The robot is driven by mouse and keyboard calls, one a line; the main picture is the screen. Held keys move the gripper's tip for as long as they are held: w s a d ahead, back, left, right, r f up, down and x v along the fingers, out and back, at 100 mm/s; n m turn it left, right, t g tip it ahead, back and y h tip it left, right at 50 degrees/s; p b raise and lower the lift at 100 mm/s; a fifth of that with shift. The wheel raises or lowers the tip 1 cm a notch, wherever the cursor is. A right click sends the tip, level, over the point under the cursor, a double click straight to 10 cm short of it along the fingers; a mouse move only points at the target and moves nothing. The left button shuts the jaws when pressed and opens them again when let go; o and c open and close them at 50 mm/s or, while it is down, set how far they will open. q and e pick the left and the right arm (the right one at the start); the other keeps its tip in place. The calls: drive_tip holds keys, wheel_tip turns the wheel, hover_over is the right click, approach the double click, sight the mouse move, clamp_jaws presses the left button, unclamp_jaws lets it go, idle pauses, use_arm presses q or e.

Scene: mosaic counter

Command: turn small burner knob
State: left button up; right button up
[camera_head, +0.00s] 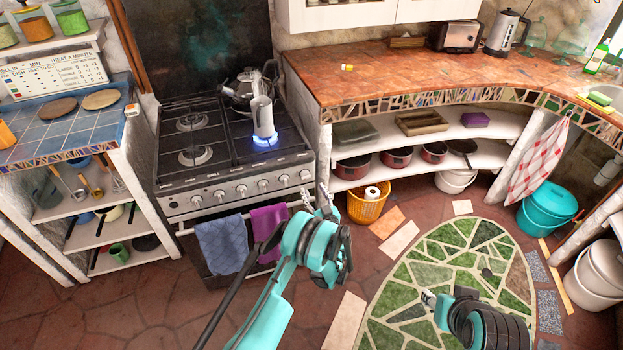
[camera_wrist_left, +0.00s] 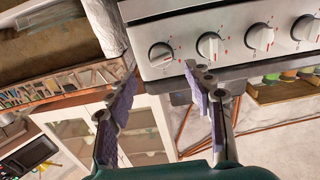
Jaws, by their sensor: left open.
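The stove (camera_head: 235,170) has a row of several round white knobs along its front panel. The rightmost knob (camera_head: 305,175) is the one nearest my left gripper (camera_head: 316,193) in the head view. In the left wrist view, which looks turned over, this knob (camera_wrist_left: 160,54) lies between the open fingertips of my left gripper (camera_wrist_left: 160,64). I cannot tell whether they touch it. Another knob (camera_wrist_left: 208,45) is just beside the right finger. A blue flame (camera_head: 264,141) burns at the front right burner. My right gripper (camera_head: 428,298) is low over the green mosaic, its jaws unclear.
A grey pot (camera_head: 263,117) stands over the flame, and a kettle (camera_head: 241,92) is behind it. Blue (camera_head: 222,245) and purple (camera_head: 269,222) towels hang on the stove's front rail. The mosaic counter (camera_head: 400,78) adjoins on the right. An orange basket (camera_head: 366,206) stands on the floor.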

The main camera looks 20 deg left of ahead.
sight(306, 176)
use_arm(q)
drive_tip(key=b+x, duration=0.2)
drive_tip(key=x, duration=0.4)
drive_tip(key=shift+w+a, duration=0.1)
drive_tip(key=shift+a, duration=0.1)
drive_tip(key=shift+w+a, duration=0.2)
drive_tip(key=shift+w, duration=0.15)
drive_tip(key=c, duration=1.2)
